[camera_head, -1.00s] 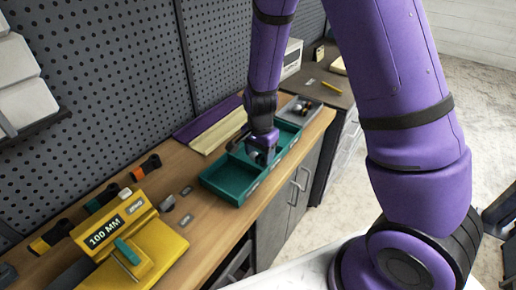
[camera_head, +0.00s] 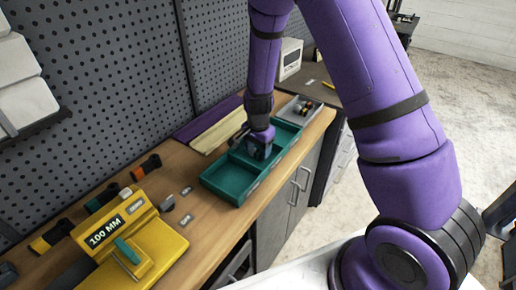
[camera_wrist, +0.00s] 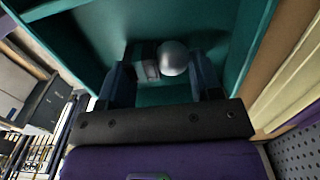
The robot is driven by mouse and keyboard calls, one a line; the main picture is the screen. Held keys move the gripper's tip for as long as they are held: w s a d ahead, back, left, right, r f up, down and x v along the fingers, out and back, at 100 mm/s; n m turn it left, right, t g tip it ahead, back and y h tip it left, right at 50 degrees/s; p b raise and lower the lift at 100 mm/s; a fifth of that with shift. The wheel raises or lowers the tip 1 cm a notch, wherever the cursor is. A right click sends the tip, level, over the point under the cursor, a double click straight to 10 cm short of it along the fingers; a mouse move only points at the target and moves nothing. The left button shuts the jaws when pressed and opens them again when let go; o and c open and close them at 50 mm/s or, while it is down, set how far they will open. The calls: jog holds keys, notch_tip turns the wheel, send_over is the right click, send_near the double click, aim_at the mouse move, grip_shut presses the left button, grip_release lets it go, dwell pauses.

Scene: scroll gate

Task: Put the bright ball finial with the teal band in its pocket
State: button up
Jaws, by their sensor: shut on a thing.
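My gripper (camera_wrist: 163,66) is shut on the bright ball finial (camera_wrist: 174,58), whose silver ball shows between the fingers in the wrist view. A darker collar and a small pale part lie left of the ball; I cannot clearly make out the teal band. The finial appears to lie on its side, inside or just above a compartment of the teal tray (camera_wrist: 92,36). In the head view my gripper (camera_head: 257,152) is down at the middle of the divided teal tray (camera_head: 226,196), and the finial is hidden there. Whether it touches the tray floor I cannot tell.
Tray walls and dividers stand close around my gripper. A yellow 100 MM block (camera_head: 130,240) and dark-handled tools (camera_head: 105,198) are at the near left of the wooden bench. A grey tray (camera_head: 308,109) with small parts stands beyond. A pegboard wall (camera_head: 100,100) rises behind.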

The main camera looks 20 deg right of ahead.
jog(key=shift+f, duration=0.15)
jog(key=o, duration=1.1)
notch_tip(320, 180, up, 13)
jog(key=s+d+r+n+t+y, duration=0.1)
jog(key=s+d+r+n, duration=0.15)
jog(key=s+r, duration=0.5)
jog(key=s+d+r+n+t, duration=0.1)
jog(key=s+r+n+t, duration=0.2)
jog(key=r, duration=0.7)
jog(key=s+d+r+n, duration=0.1)
jog(key=s+r+n, duration=0.2)
jog(key=s, duration=0.6)
jog(key=s+d+r+n+t+h, duration=0.1)
jog(key=s+r+n, duration=0.2)
jog(key=s, duration=0.6)
jog(key=shift+d+r, duration=0.25)
jog(key=shift+r, duration=0.5)
